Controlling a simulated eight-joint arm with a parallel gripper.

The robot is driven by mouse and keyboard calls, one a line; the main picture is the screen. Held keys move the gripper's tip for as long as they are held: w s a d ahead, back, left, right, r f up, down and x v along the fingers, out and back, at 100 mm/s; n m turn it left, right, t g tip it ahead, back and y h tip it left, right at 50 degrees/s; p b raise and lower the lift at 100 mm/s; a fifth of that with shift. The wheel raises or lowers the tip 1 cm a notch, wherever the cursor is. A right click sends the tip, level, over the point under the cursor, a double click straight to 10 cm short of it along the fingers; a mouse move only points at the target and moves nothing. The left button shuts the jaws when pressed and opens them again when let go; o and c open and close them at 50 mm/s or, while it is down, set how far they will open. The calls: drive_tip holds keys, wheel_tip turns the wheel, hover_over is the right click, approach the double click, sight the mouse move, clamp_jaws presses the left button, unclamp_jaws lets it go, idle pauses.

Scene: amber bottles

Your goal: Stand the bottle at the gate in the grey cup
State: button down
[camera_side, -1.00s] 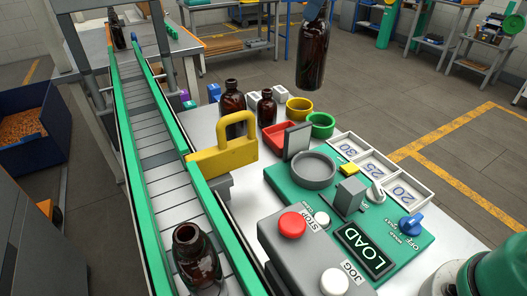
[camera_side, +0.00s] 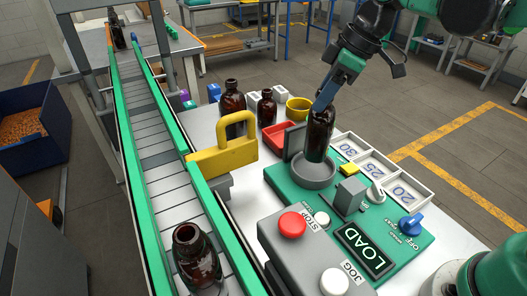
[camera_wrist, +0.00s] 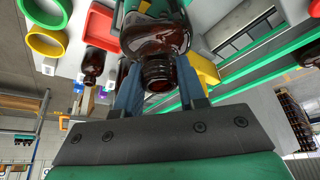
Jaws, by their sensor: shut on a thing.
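An amber bottle (camera_side: 318,134) stands upright with its base in the round grey cup (camera_side: 314,177) on the green panel. My gripper (camera_side: 325,98) is shut on this bottle near its neck, coming down from above. In the wrist view the bottle (camera_wrist: 158,45) shows mouth-first between the blue fingers of my gripper (camera_wrist: 158,88). The bottle's base is hidden inside the cup wall. Another amber bottle (camera_side: 196,255) stands at the near end of the conveyor, on the near side of the yellow gate (camera_side: 222,153).
Two amber bottles, one large (camera_side: 232,101) and one small (camera_side: 267,107), stand behind the panel. A red tray (camera_side: 274,137), a yellow ring (camera_side: 298,106) and a grey upright plate (camera_side: 294,141) are close to the cup. Control buttons, including the red one (camera_side: 292,224), stand in front.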

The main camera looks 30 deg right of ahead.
drive_tip(key=shift+f, duration=2.3)
drive_tip(key=c, duration=0.5)
unclamp_jaws()
drive_tip(key=v, duration=1.2)
drive_tip(key=s+f+m+t+h, duration=0.3)
drive_tip(key=s+f+m+t, duration=0.1)
drive_tip(key=f+m, duration=0.5)
drive_tip(key=shift+s+d+f, duration=0.15)
drive_tip(key=shift+s+f, duration=0.15)
drive_tip(key=shift+f, duration=0.65)
